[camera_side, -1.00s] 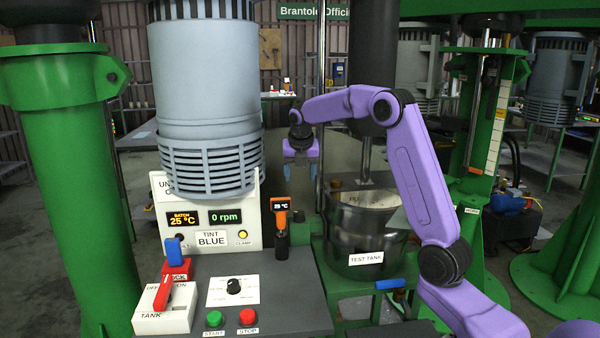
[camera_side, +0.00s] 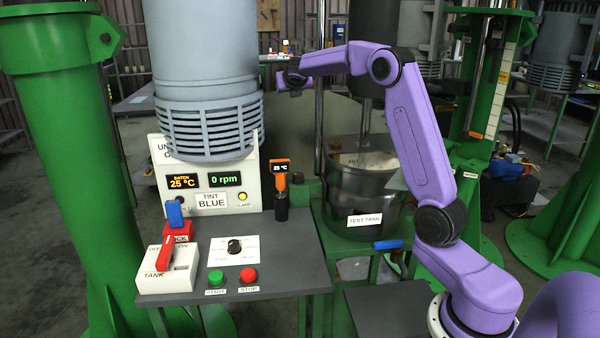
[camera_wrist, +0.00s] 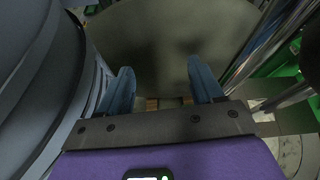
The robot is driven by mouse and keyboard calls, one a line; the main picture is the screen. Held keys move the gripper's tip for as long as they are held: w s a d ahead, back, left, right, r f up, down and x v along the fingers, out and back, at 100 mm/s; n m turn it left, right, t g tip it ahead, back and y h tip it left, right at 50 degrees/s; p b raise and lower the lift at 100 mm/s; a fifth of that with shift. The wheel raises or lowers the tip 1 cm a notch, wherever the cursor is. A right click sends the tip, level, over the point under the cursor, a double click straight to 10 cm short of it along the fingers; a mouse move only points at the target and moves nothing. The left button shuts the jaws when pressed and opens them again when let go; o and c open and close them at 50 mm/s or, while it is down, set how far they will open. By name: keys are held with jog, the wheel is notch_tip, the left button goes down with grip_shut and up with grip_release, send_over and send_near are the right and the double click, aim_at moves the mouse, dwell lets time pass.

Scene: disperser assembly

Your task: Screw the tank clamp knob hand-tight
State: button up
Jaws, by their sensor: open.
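The test tank (camera_side: 350,200), a dark metal vessel with a white label, stands on a green stand right of the console. A blue handle (camera_side: 388,244) sticks out low at its front right; I cannot tell if it is the clamp knob. My gripper (camera_wrist: 163,85) is open and empty, with two blue-grey fingers well apart in the wrist view. In the side view it is high above and left of the tank, close to the right side of the grey motor housing (camera_side: 205,80). Its fingers are hard to make out there.
The console (camera_side: 300,250) has START and STOP buttons, a dial, a red lever and an orange-topped thermometer (camera_side: 281,178). In the wrist view, the ribbed housing (camera_wrist: 40,90) is close on the left and metal rods (camera_wrist: 270,45) are on the right.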

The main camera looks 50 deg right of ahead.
jog(key=w+n+t, duration=0.1)
jog(key=n+t, duration=0.1)
jog(key=n+g+y, duration=0.7)
jog(key=n+y, duration=0.3)
jog(key=y, duration=0.1)
send_near(299, 174)
jog(key=x, duration=0.9)
jog(key=shift+f, duration=0.1)
jog(key=c, duration=1.1)
